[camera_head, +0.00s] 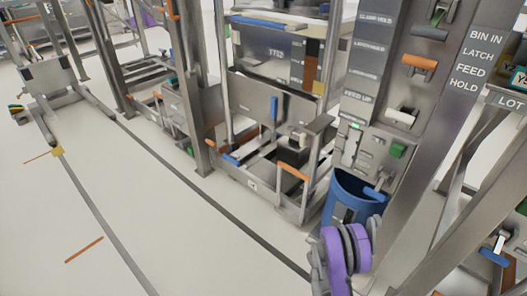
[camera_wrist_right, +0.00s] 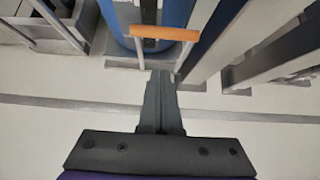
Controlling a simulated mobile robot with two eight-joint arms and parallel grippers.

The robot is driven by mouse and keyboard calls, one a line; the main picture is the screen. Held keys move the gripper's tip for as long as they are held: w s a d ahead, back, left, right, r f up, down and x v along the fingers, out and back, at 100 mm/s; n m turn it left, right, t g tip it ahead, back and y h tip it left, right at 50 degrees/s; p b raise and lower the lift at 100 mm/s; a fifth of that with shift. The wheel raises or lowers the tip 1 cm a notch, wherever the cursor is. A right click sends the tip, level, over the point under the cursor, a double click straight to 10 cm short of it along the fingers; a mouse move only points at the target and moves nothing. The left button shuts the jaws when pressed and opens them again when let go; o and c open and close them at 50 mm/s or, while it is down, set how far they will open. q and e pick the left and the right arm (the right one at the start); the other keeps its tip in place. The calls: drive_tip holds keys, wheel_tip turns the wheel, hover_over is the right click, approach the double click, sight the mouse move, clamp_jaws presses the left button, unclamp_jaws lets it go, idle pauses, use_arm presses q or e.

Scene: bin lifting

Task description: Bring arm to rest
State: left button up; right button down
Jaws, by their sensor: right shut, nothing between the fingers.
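My right gripper (camera_wrist_right: 161,80) is shut and empty in the wrist view, its dark fingers pressed together. The fingertips point toward an orange handle (camera_wrist_right: 165,33) in front of a blue bin (camera_wrist_right: 165,12). The fingers look apart from the handle, though the exact gap cannot be told. In the head view my purple and grey right arm (camera_head: 345,255) is at the lower right, in front of the blue bin (camera_head: 345,200). The right gripper's fingers cannot be made out there. My left arm and gripper are not in view.
A metal lifting frame (camera_head: 275,100) stands at the center. A control column (camera_head: 375,90) with switches and labels rises to its right. A steel post (camera_head: 190,90) stands left of the frame. Open pale floor (camera_head: 130,210) with dark lines lies at the left.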

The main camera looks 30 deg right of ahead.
drive_tip(key=a+r+m+y, duration=0.3)
drive_tip(key=a+r+m, duration=0.7)
drive_tip(key=a+r, duration=0.95)
drive_tip(key=s+a+r+m+y, duration=0.3)
drive_tip(key=s+a+r+m, duration=0.25)
drive_tip(key=s+a, duration=0.35)
drive_tip(key=s+a+r+m+y, duration=0.2)
drive_tip(key=s+a+r+m, duration=0.4)
drive_tip(key=s, duration=0.4)
use_arm(q)
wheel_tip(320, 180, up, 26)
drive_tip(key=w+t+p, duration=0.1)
drive_tip(key=p, duration=2.1)
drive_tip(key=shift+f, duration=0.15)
use_arm(e)
wheel_tip(320, 180, up, 24)
drive_tip(key=a+m+t, duration=0.1)
drive_tip(key=shift+w+a+r+t, duration=0.15)
drive_tip(key=shift+a+r+t, duration=0.15)
drive_tip(key=shift+t, duration=0.1)
